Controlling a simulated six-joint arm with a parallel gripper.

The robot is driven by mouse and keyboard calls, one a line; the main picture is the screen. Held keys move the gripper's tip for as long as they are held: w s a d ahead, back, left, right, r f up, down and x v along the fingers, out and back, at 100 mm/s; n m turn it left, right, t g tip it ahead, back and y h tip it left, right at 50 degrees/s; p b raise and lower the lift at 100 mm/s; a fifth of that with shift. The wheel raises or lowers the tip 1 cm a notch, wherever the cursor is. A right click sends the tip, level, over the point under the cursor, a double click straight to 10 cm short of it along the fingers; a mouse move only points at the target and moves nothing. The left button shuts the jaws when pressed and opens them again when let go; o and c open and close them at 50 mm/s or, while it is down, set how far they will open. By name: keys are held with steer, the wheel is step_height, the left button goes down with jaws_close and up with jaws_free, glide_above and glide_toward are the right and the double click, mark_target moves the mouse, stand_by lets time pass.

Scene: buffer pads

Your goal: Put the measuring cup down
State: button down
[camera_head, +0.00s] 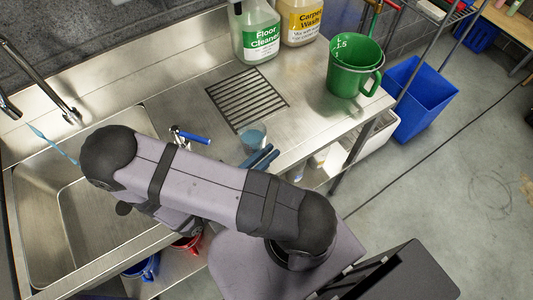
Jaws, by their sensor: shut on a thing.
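A small clear measuring cup (253,137) with bluish contents is at the front part of the steel counter, just in front of the drain grate. My gripper (262,156) shows only as dark blue finger parts right beside the cup, at its near side. It is shut on the cup. My arm hides the rest of the gripper and part of the area below the cup. Whether the cup's base touches the counter cannot be told.
A green jug (354,67) stands at the counter's right end. Floor cleaner (256,32) and carpet wash (303,20) bottles stand at the back. A blue-handled tool (192,137) lies left of the cup, by the sink (52,180). The drain grate (246,98) is bare.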

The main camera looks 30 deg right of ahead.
steer(key=shift+f, duration=0.15)
steer(key=c, duration=1.8)
jaws_free()
steer(key=shift+r, duration=0.2)
steer(key=b+v, duration=0.3)
steer(key=v, duration=0.8)
steer(key=shift+f, duration=0.15)
steer(key=shift+s+a+b, duration=0.1)
steer(key=shift+a+b, duration=0.2)
steer(key=shift+a, duration=0.2)
